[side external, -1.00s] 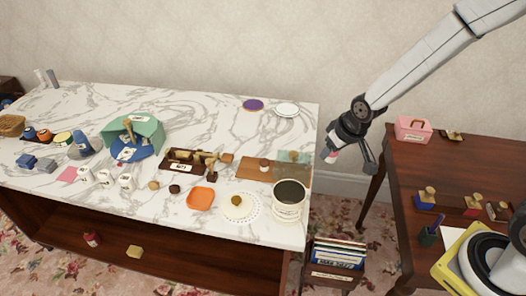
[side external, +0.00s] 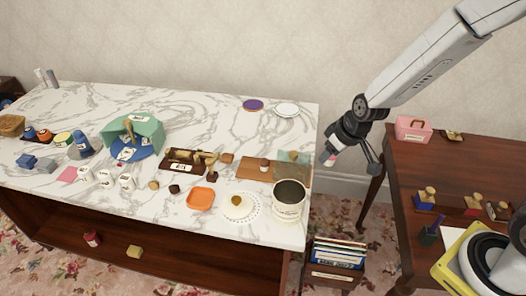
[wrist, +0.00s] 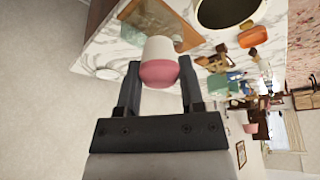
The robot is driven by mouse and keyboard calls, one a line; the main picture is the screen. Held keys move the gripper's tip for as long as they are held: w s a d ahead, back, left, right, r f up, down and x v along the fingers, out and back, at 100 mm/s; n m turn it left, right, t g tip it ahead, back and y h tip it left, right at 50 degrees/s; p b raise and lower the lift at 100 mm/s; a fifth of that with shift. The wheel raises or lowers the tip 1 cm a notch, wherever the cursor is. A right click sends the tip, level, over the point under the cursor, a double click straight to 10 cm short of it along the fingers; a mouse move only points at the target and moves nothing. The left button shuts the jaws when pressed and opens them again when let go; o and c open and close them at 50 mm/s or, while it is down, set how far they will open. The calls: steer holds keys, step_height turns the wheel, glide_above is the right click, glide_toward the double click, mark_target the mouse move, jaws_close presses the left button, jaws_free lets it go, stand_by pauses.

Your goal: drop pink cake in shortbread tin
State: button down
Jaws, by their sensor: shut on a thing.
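The pink cake (wrist: 158,73), pink with a pale white part, is between the fingers of my gripper (wrist: 160,82) in the wrist view. In the side view my gripper (side external: 335,155) is shut on it, in the air just past the right edge of the marble counter. A pink bit of the cake (side external: 328,160) shows at the fingertips. A round cream tin (side external: 289,207), probably the shortbread tin, stands at the counter's front right corner with its dark top facing up. The gripper is above and to the right of it. The tin's dark mouth (wrist: 226,10) is at the wrist view's top edge.
A wooden board (side external: 254,169) and a greenish clear piece (side external: 294,157) lie behind the tin. A white doily (side external: 240,208) and an orange dish (side external: 200,198) are left of it. A file box (side external: 334,268) stands below, beside the counter.

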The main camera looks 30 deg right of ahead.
steer(key=w+a+n+g+y, duration=0.1)
steer(key=w+a+n+y, duration=0.1)
steer(key=a+n, duration=0.5)
steer(key=a, duration=0.2)
steer(key=shift+w+a+f+y, duration=0.25)
steer(key=shift+w+a+y, duration=0.05)
steer(key=shift+w+a, duration=0.1)
steer(key=shift+f, duration=0.15)
steer(key=shift+f, duration=2.85)
steer(key=shift+c, duration=0.7)
jaws_free()
steer(key=shift+r, duration=0.1)
